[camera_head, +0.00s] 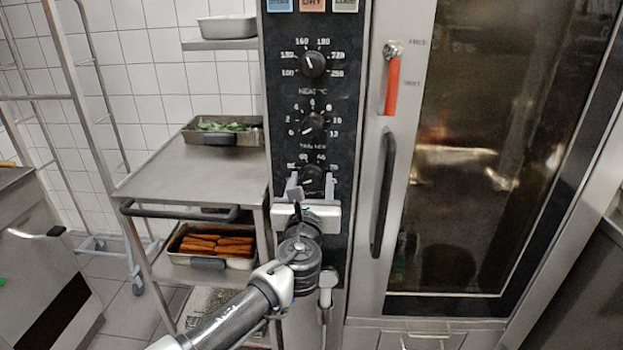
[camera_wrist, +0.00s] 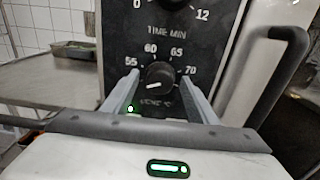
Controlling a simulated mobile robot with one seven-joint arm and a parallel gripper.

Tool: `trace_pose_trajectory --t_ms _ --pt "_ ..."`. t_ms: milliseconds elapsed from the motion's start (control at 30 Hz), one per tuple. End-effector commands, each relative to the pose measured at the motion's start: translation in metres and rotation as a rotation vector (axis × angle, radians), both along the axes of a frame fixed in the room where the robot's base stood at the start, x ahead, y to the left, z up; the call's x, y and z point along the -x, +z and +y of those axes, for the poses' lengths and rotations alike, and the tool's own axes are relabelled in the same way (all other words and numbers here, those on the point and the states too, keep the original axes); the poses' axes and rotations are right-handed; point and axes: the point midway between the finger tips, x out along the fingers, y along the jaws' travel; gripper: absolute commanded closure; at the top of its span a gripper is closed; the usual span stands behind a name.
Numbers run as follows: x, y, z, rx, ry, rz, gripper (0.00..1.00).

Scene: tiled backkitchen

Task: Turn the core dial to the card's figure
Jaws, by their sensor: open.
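The core dial (camera_wrist: 160,74) is a black knob, the lowest on the oven's black panel, with 55, 60, 65 and 70 printed around its upper side. Its white mark sits at lower left, below the 55. In the head view the dial (camera_head: 313,176) is partly hidden by my gripper (camera_head: 308,184). My gripper is open, with one finger on each side of the dial in the wrist view (camera_wrist: 159,82). I cannot tell whether the fingers touch it. No card with a figure can be made out.
Above are the time dial (camera_head: 312,126) and the heat dial (camera_head: 313,64). The oven door's dark handle (camera_head: 383,195) and a red-handled lever (camera_head: 392,85) are at right. A steel trolley (camera_head: 185,172) with food trays stands close at left.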

Motion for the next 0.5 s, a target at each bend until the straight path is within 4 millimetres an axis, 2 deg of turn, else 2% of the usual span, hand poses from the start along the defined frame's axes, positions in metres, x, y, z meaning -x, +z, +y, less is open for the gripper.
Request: trace_pose_trajectory --t_ms 233,400,467,500 --pt "0.0002 0.0001 0.0002 0.000 0.001 0.000 0.47" --pt "0.0001 0.0001 0.0003 0.000 0.001 0.000 0.76" --pt "0.0001 0.0001 0.0002 0.000 0.001 0.000 0.86" --pt "0.0000 0.0001 0.0002 0.000 0.001 0.000 0.88"
